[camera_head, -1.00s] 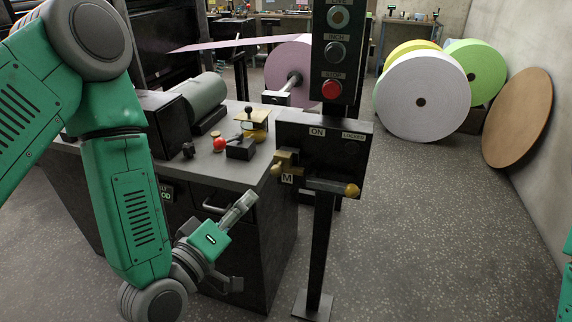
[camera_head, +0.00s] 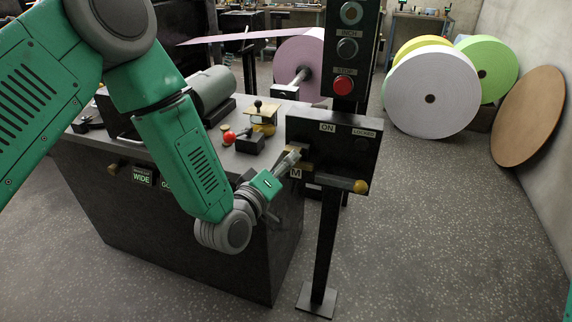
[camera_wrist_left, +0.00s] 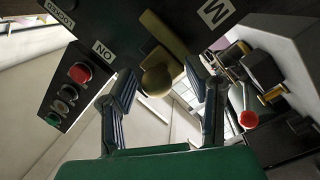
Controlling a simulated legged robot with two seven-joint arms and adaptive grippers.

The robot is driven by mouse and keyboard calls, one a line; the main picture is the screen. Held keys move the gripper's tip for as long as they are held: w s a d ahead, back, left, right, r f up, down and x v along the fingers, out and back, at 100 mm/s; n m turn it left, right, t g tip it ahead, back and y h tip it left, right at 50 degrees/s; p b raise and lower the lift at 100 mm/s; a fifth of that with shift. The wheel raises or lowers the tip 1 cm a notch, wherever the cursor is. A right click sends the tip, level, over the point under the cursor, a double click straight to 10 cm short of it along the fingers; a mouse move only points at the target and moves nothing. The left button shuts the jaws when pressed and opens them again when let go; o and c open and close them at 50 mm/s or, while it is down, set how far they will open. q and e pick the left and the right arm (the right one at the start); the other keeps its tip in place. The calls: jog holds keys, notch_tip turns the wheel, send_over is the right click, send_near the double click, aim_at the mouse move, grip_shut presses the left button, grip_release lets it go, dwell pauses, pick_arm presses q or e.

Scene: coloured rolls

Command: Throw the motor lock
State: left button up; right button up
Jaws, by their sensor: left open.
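The motor lock is a black box (camera_head: 345,155) on a post, with ON and LOCKED plates on top and an M plate on its front. A brass knob (camera_head: 361,186) shows at its lower right. My left gripper (camera_head: 292,155) is at the box's left side, partly covering the brass parts there. In the left wrist view, my open left gripper (camera_wrist_left: 165,75) has one finger on each side of a round brass knob (camera_wrist_left: 155,80). Whether the fingers touch it, I cannot tell. My right gripper is out of view.
A panel with a red button (camera_head: 344,85) rises above the lock box. A bench (camera_head: 120,144) with a red-knobbed lever (camera_head: 229,137) stands to the left. Large coloured rolls (camera_head: 425,95) stand behind. The floor at right is clear.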

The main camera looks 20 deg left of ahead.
pick_arm(q)
grip_shut()
jog(key=d, duration=0.5)
jog(key=shift+s+d+f, duration=0.15)
jog(key=shift+s+d, duration=0.1)
jog(key=shift+c, duration=0.3)
grip_release()
jog(key=shift+o, duration=0.3)
jog(key=shift+w+d, duration=0.1)
jog(key=shift+d, duration=0.1)
